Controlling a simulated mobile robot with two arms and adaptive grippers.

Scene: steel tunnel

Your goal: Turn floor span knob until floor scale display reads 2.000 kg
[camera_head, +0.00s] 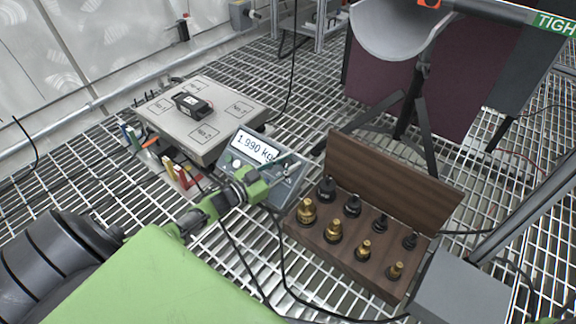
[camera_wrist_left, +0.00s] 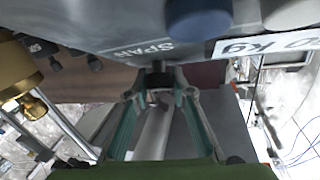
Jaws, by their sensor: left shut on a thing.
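The floor scale display (camera_head: 254,147) shows 1.990 kg on a grey, tilted indicator box (camera_head: 286,187). My left gripper (camera_head: 284,163) is at the right side of the box's face. In the left wrist view my left gripper (camera_wrist_left: 160,80) is shut on the dark span knob (camera_wrist_left: 157,79), just beside the SPAN lettering. The fingers largely hide the knob in the head view. The scale platform (camera_head: 212,101) stands behind the box and carries a small black block (camera_head: 192,104) with a pale label. My right gripper is not in view.
An open wooden case (camera_head: 390,179) with several brass and black weights stands right of the indicator. Black cables (camera_head: 282,270) run over the grating floor (camera_head: 215,265). A tripod (camera_head: 415,110) with a pale curved trough stands behind. Small colored items sit left of the box.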

